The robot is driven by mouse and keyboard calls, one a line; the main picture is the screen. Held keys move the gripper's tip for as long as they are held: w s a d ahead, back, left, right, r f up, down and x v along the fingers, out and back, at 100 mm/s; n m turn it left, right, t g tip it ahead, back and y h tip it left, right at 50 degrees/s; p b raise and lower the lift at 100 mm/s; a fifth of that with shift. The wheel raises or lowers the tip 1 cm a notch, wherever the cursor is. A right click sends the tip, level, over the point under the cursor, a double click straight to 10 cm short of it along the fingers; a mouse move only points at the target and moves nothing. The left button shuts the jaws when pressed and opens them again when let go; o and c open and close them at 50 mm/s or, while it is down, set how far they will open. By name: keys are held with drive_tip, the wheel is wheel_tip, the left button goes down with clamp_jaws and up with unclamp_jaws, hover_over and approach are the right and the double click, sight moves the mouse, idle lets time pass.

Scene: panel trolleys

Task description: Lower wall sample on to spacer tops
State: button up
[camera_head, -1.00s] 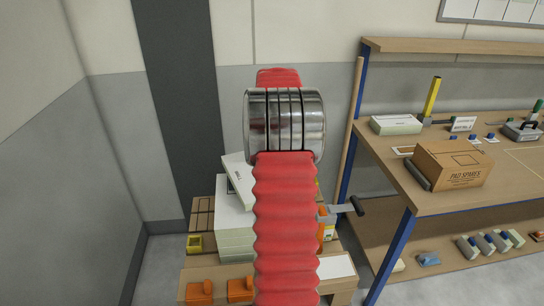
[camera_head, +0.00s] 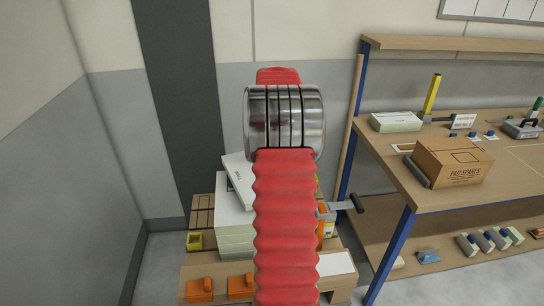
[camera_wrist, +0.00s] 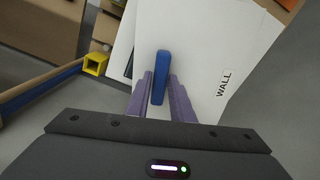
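The wall sample is a white panel marked WALL (camera_wrist: 215,60) with a blue upright grip (camera_wrist: 159,78). My gripper (camera_wrist: 161,82) has its two purple fingers closed on either side of that grip. In the head view the wall sample (camera_head: 237,175) shows at the upper left of a stack of white panels (camera_head: 235,220), turned askew to it. My red arm covers much of the sample and stack. I cannot tell whether the sample touches anything below. I cannot identify the spacer tops.
Orange blocks (camera_head: 199,289) lie on the wooden trolley's front edge. A workbench (camera_head: 480,200) with blue legs stands close at right, carrying a cardboard box (camera_head: 455,163). A handle with a dark grip (camera_head: 356,204) sticks out between them. Walls close off the left and back.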

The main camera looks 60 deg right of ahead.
drive_tip(key=o, duration=0.4)
drive_tip(key=shift+o, duration=0.2)
wheel_tip(320, 180, up, 14)
drive_tip(key=shift+f, duration=0.15)
idle(0.4)
drive_tip(key=shift+d, duration=0.1)
idle(0.8)
